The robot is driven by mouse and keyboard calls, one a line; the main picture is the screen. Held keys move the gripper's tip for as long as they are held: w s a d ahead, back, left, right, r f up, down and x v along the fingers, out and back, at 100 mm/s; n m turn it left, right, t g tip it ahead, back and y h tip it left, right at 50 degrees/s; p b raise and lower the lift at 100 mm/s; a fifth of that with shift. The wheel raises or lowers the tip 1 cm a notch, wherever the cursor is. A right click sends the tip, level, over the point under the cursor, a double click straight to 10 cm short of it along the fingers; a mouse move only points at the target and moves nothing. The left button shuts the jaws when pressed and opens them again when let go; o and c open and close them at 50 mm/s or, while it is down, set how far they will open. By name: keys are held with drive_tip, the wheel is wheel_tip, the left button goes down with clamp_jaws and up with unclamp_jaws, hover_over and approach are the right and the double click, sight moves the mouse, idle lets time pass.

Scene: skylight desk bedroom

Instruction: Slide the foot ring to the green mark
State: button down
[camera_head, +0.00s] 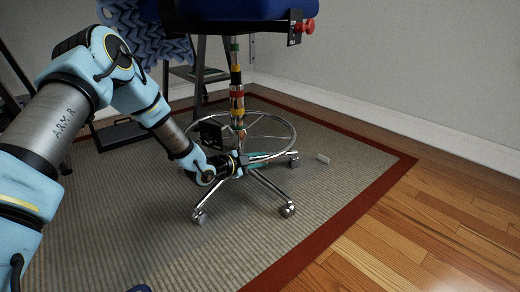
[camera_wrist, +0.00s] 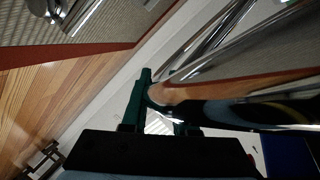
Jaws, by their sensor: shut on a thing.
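The chrome foot ring (camera_head: 293,126) circles the lower part of the chair's upright column, low above the wheeled base. The column (camera_head: 237,103) carries coloured bands, with a green band (camera_head: 234,46) high up under the seat and red and yellow ones below it. In the wrist view my green fingers (camera_wrist: 160,105) are on either side of the curved chrome ring (camera_wrist: 162,91). The exact contact is partly hidden by the fingers.
The blue seat (camera_head: 235,8) hangs above, with a red knob (camera_head: 305,26) at its right side. The chrome star base with casters (camera_head: 287,210) stands on a red-bordered rug (camera_head: 130,215). Bare floor is at right.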

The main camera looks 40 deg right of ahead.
drive_tip(key=shift+w+a+f, duration=0.1)
drive_tip(key=shift+w+f, duration=0.25)
drive_tip(key=shift+f, duration=0.5)
drive_tip(key=c, duration=1.1)
unclamp_jaws()
drive_tip(key=shift+f, duration=0.1)
drive_tip(key=o, duration=0.4)
drive_tip(key=shift+s, duration=0.15)
drive_tip(key=shift+a+r, duration=0.25)
drive_tip(key=shift+a, duration=0.1)
drive_tip(key=shift+p+v, duration=2.45)
drive_tip(key=shift+v, duration=2.55)
